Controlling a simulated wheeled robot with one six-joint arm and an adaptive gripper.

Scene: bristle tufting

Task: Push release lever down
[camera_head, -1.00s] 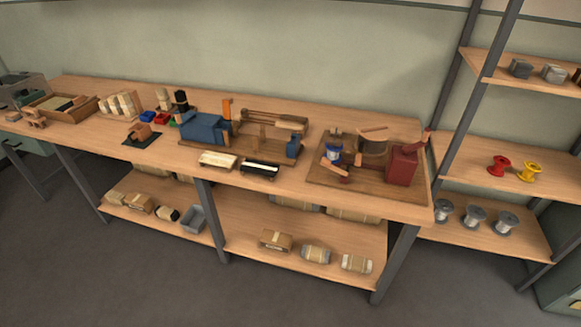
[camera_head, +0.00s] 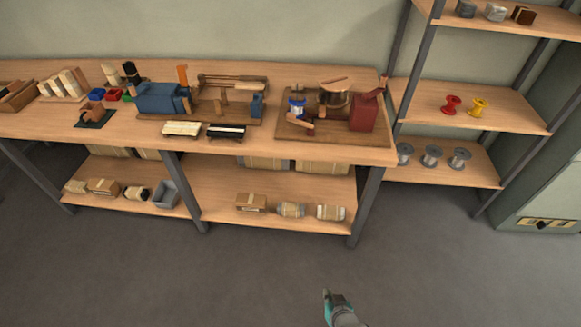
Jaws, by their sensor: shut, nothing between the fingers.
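On the bench, a blue machine (camera_head: 160,98) has an upright orange lever (camera_head: 182,75) at its right end. Farther right, a red machine (camera_head: 363,112) stands on a wooden board (camera_head: 298,136), with a small red handle at its top right (camera_head: 383,82). I cannot tell for sure which of these is the release lever. My gripper (camera_head: 327,293) shows at the bottom of the picture, over the floor in front of the bench. It is small, looks shut and empty, and is well apart from both machines.
The wooden bench (camera_head: 240,144) carries brushes, blocks and small colored bins. Its lower shelf (camera_head: 270,215) holds wrapped bundles and a grey bin (camera_head: 165,193). A rack with red (camera_head: 452,104) and yellow (camera_head: 479,106) spools stands at right. The floor in front is clear.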

